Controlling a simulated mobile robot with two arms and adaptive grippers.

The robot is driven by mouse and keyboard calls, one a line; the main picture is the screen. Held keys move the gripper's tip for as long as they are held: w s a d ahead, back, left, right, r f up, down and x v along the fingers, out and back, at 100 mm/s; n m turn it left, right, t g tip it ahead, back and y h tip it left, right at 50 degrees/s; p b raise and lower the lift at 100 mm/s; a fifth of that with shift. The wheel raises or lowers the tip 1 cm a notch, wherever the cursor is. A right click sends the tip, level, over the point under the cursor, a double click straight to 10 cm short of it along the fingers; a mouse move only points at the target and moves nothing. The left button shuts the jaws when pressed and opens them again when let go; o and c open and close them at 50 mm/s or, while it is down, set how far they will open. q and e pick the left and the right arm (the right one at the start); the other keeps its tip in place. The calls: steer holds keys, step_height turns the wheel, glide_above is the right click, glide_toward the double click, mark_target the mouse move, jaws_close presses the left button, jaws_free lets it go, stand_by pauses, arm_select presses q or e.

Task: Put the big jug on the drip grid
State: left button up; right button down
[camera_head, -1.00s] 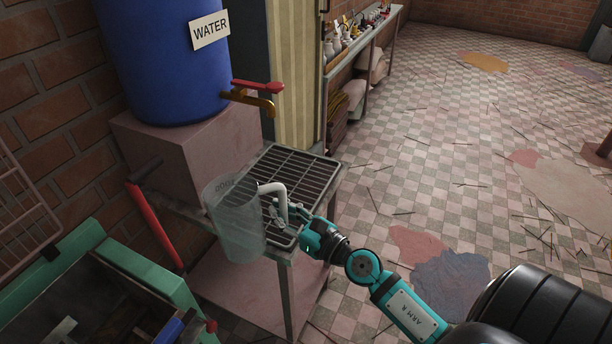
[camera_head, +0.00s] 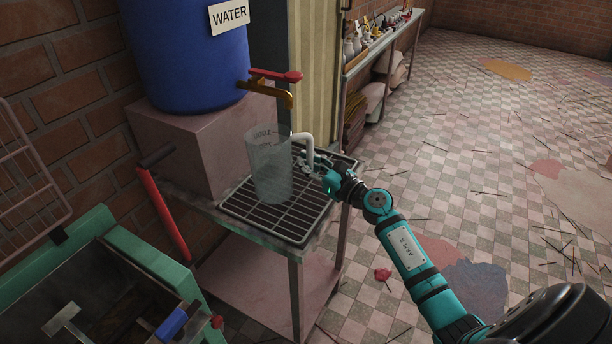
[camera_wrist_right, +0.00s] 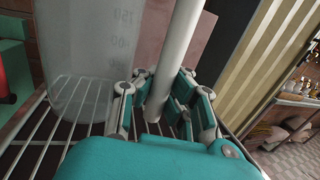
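The big jug (camera_head: 269,170) is clear, with grey measuring marks and a white handle (camera_head: 304,140). It is upright over the drip grid (camera_head: 290,222), a dark wire rack on a small metal stand. I cannot tell whether its base touches the bars. My right gripper (camera_head: 312,165) has its fingers around the handle from the right. In the right wrist view the handle (camera_wrist_right: 178,60) runs between the finger pads, and the jug's wall (camera_wrist_right: 85,60) is to the left above the bars. My left gripper is out of view.
A blue water barrel (camera_head: 185,50) stands on a pink block (camera_head: 195,140); its brass tap (camera_head: 270,92) with a red lever is just above and behind the jug. A green-edged bin (camera_head: 150,260) is at the lower left. A shelf (camera_head: 375,45) with small items is behind.

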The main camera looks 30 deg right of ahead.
step_height(320, 180, down, 4)
steer(key=shift+a+r, duration=0.1)
steer(key=shift+r, duration=0.15)
steer(key=shift+f+b, duration=0.15)
steer(key=shift+b, duration=0.25)
steer(key=c, duration=1.5)
jaws_free()
